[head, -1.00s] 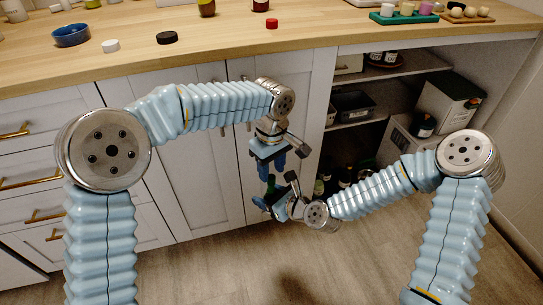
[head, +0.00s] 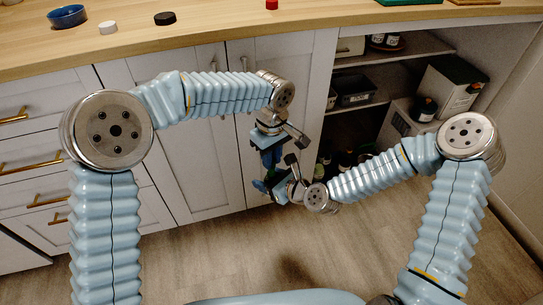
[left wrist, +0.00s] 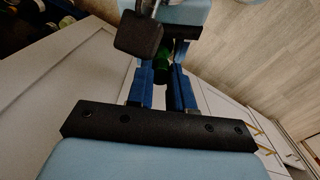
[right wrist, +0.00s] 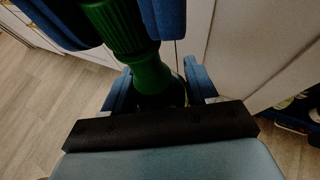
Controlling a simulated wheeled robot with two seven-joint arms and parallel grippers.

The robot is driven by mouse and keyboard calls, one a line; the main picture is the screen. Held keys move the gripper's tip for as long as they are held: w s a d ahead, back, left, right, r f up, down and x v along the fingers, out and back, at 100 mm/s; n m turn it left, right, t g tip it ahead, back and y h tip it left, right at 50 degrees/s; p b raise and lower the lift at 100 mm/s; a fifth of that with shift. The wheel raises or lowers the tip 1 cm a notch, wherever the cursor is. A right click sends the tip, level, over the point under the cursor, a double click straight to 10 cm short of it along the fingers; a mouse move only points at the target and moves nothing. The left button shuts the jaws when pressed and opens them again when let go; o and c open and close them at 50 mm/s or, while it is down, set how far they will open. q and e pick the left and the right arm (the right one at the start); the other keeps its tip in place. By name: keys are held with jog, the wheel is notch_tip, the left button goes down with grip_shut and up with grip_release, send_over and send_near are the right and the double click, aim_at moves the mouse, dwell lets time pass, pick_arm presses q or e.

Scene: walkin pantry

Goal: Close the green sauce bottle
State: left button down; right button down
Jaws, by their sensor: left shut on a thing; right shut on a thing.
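The green sauce bottle (right wrist: 150,80) shows in the right wrist view between the fingers of my right gripper (right wrist: 158,92), which is shut on it. A green ridged cap (right wrist: 115,28) sits directly above the bottle's shoulder, in line with it. My left gripper's blue fingers flank the cap and are shut on it. In the left wrist view, the left gripper (left wrist: 161,92) points at a small green part (left wrist: 180,48). In the head view, my left gripper (head: 271,157) is just above my right gripper (head: 270,186). Whether the cap is fully seated cannot be told.
The wooden counter (head: 220,22) holds a blue bowl (head: 67,16), a white lid (head: 108,27), a black lid (head: 165,18) and a red lid (head: 271,4). White cabinet doors (head: 205,150) stand close behind my grippers. Open shelves (head: 375,55) are at right. The floor in front is clear.

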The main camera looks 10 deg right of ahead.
pick_arm(q)
jog(key=m, duration=0.4)
jog(key=shift+m, duration=0.4)
jog(key=m, duration=2.2)
jog(key=shift+f+m, duration=0.1)
jog(key=shift+m, duration=0.3)
jog(key=m, duration=0.5)
jog(key=shift+m, duration=0.4)
jog(key=m, duration=0.4)
jog(key=c, duration=0.9)
grip_release()
